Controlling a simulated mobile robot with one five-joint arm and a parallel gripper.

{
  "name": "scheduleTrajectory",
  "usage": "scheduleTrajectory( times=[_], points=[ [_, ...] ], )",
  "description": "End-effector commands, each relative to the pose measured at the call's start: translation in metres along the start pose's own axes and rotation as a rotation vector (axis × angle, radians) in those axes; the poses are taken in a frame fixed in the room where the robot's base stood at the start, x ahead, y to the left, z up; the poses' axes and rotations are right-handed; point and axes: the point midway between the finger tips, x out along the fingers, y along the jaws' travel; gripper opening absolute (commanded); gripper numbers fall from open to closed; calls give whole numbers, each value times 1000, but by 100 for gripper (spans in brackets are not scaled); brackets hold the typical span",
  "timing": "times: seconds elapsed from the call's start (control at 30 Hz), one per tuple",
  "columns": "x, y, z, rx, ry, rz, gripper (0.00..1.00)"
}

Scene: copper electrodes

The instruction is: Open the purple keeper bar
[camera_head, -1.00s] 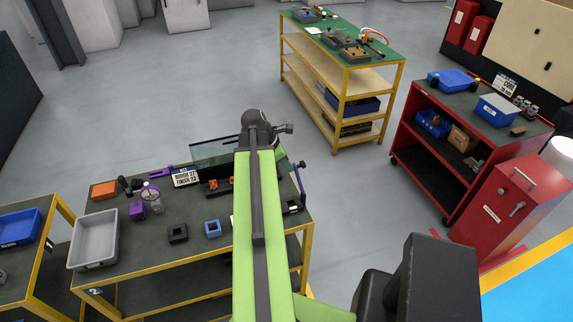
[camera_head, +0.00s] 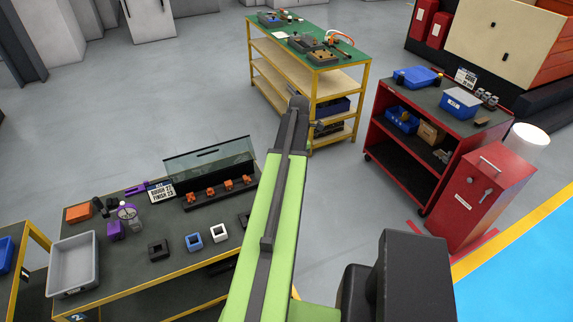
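A small purple bar (camera_head: 136,190) lies at the back left of the dark-topped bench (camera_head: 126,271), left of the sign. It may be the keeper bar; I cannot tell for sure. A purple block-like piece (camera_head: 116,230) stands further forward on the same bench. My green arm reaches up the middle of the view and covers the bench's right end.
A clear guard (camera_head: 209,160) stands behind a rack with several orange pieces (camera_head: 211,193). Black, blue and white square blocks and a grey tray (camera_head: 73,265) are on the bench. A green-topped shelf (camera_head: 297,35) and red cart (camera_head: 420,150) stand beyond open floor.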

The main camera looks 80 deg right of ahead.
Motion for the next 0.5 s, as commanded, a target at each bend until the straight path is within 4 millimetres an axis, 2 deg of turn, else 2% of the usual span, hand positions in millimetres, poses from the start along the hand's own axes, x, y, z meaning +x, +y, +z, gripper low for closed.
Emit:
scheduleTrajectory(
  times=[0.2,0.5],
  points=[
    [5,0,13,1,-1,0,0],
    [5,0,17,0,-2,0,0]
  ],
)
